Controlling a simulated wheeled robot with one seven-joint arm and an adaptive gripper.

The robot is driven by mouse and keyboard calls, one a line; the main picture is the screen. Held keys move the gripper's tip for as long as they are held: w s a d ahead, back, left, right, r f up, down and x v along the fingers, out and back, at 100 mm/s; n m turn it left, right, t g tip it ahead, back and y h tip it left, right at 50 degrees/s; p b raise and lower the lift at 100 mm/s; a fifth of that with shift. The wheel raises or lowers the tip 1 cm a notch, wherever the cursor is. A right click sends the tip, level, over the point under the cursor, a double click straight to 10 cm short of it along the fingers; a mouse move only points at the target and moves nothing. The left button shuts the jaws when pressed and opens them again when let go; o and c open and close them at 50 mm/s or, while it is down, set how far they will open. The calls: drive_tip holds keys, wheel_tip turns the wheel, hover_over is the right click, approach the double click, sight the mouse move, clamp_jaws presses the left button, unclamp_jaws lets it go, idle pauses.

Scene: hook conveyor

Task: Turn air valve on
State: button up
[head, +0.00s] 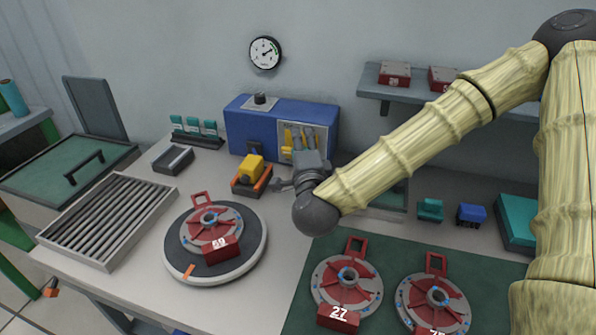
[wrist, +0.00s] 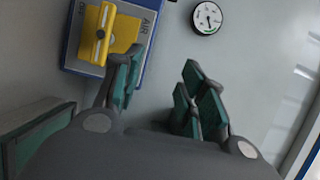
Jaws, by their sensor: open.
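In the head view, the yellow handle (head: 287,136) shows on the front of the blue box (head: 245,128), partly covered by my gripper. My gripper (wrist: 163,74) is open, with its teal-padded fingers apart and nothing between them. In the wrist view, its left finger overlaps the handle's lower right edge; I cannot tell whether they touch. In the head view, my gripper (head: 302,154) is right in front of the panel.
A round gauge (head: 265,52) hangs on the wall above the box. A yellow block on a black and orange base (head: 251,176) stands just left of my gripper. A turntable (head: 250,255) holds a red disc marked 59. More red discs lie on the green mat (head: 300,305).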

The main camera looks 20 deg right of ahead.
wheel_tip(320, 180, down, 10)
drive_tip(key=b, duration=0.8)
drive_tip(key=shift+r, duration=0.1)
drive_tip(key=p+x, duration=0.1)
drive_tip(key=x, duration=0.9)
drive_tip(key=shift+w, duration=0.4)
clamp_jaws()
